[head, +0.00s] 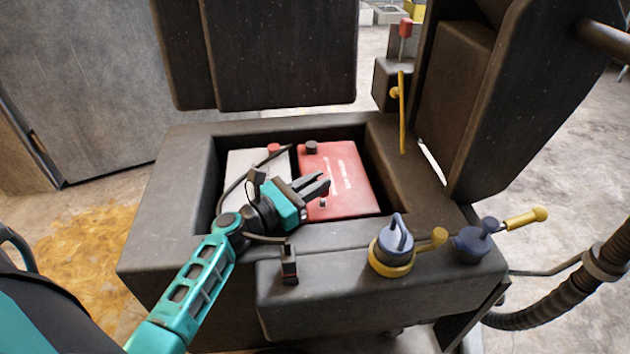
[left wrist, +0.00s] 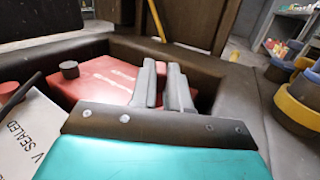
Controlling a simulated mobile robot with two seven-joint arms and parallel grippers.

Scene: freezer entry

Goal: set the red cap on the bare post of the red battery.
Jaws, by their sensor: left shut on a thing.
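The red battery (head: 345,185) lies in the right part of a dark recessed box, with a black cap (head: 311,147) on its far post. The battery also shows in the left wrist view (left wrist: 105,78), with the black cap (left wrist: 69,69). A small dark stub (head: 322,203), seemingly the bare post, shows just below my fingers. My left gripper (head: 321,183) is over the battery, fingers nearly together; it also shows in the left wrist view (left wrist: 161,75). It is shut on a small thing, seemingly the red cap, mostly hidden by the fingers. My right gripper is not in view.
A white battery (head: 245,165) with a red cap (head: 274,148) sits beside it. The dark box rim (head: 200,155) surrounds both. A blue-topped filler (head: 392,245) and a second blue cap (head: 474,241) stand at the front right. Raised dark panels (head: 285,50) stand behind.

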